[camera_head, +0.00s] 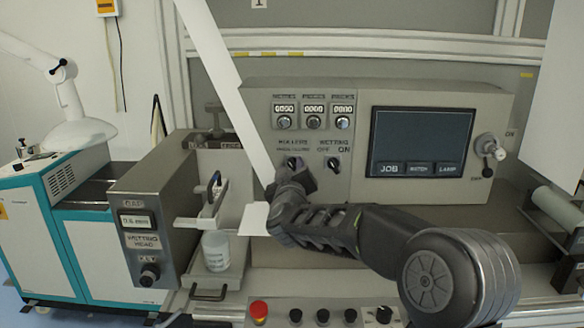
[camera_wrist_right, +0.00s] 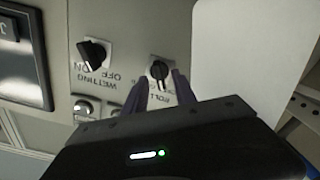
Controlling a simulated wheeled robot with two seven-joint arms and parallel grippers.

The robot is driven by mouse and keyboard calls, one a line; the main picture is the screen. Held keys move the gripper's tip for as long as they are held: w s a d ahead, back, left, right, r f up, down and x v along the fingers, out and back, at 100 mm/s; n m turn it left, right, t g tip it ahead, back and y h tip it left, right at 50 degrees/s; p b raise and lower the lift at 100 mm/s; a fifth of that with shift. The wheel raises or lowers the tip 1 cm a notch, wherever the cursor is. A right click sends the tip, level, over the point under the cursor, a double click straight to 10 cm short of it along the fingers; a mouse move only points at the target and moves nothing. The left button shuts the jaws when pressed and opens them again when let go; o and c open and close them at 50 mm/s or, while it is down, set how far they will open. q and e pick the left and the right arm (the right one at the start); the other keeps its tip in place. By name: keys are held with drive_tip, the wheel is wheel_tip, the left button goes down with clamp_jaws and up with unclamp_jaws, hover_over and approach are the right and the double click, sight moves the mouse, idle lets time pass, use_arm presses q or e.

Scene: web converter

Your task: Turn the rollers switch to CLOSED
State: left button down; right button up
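The rollers switch (camera_head: 292,162) is a black rotary knob on the grey control panel, partly covered by my right gripper (camera_head: 289,178) in the head view. In the right wrist view the rollers switch (camera_wrist_right: 159,70) shows upside down on a white label, partly hidden text beside it. The right gripper's two dark purple fingers (camera_wrist_right: 163,84) are open and spread, with tips close to the knob on either side. I cannot tell whether they touch it. The knob's exact setting is hard to read. My left gripper is not in view.
The wetting switch (camera_head: 332,164) sits just right of the rollers switch; it also shows in the wrist view (camera_wrist_right: 92,53). A screen (camera_head: 422,138) is further right. A pale sheet (camera_head: 222,75) slants down close to the switch's left. A red button (camera_head: 258,310) is below.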

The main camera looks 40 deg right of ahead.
drive_tip(key=shift+w+d, duration=0.25)
drive_tip(key=shift+w, duration=0.1)
drive_tip(key=shift+c, duration=0.4)
clamp_jaws()
